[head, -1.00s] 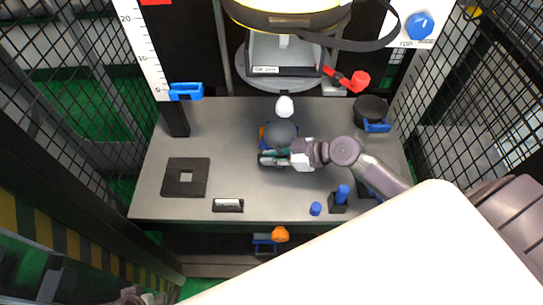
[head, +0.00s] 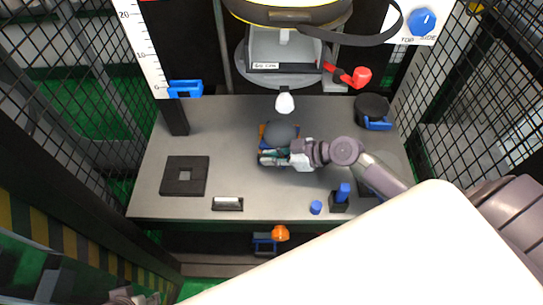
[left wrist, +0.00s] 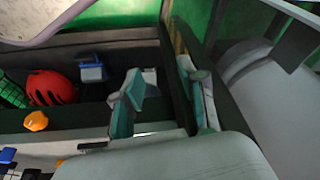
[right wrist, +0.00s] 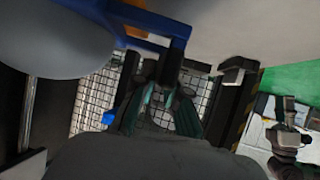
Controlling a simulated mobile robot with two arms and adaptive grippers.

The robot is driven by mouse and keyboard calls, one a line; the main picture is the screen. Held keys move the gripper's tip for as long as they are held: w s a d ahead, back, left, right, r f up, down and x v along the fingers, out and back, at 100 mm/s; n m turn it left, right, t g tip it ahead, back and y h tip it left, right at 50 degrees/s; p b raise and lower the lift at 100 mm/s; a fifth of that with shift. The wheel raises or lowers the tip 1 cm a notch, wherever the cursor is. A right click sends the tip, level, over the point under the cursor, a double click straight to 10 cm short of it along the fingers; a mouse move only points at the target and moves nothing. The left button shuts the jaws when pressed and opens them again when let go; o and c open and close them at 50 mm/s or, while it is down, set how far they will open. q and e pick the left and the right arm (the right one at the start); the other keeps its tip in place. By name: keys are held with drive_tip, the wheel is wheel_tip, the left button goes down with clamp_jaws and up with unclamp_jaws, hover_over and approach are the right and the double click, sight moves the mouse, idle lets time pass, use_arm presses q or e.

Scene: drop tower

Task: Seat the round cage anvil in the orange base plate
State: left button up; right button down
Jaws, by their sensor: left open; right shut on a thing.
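The round cage anvil, a dark grey dome (head: 281,134) with a blue frame around it, is over the middle of the grey bench. It also shows large in the right wrist view (right wrist: 60,38), with a blue bar (right wrist: 178,28) beside it. A sliver of orange, apparently the orange base plate (head: 262,129), shows at its left edge. The anvil hides the rest, so I cannot tell whether it is seated. My right gripper (head: 270,157) is shut on the blue frame at the anvil's near side. My left gripper (left wrist: 162,100) is open and empty, away from the bench.
A black square plate with a hole (head: 185,176) lies at the bench's left. A white-tipped piece (head: 285,103) is just behind the anvil. Mesh cage walls flank the bench.

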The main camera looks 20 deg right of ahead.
use_arm(q)
drive_tip(key=shift+r, duration=0.1)
use_arm(e)
drive_tip(key=shift+w+r, duration=0.1)
drive_tip(key=shift+r, duration=0.1)
use_arm(q)
drive_tip(key=shift+r, duration=0.3)
drive_tip(key=shift+s+r, duration=0.2)
drive_tip(key=shift+s, duration=0.15)
drive_tip(key=shift+r, duration=0.15)
use_arm(e)
drive_tip(key=c, duration=1.1)
unclamp_jaws()
drive_tip(key=shift+s+f+b, duration=0.25)
drive_tip(key=shift+f+b, duration=0.05)
drive_tip(key=shift+f, duration=0.05)
use_arm(q)
drive_tip(key=shift+w+a, duration=0.1)
drive_tip(key=shift+w, duration=0.05)
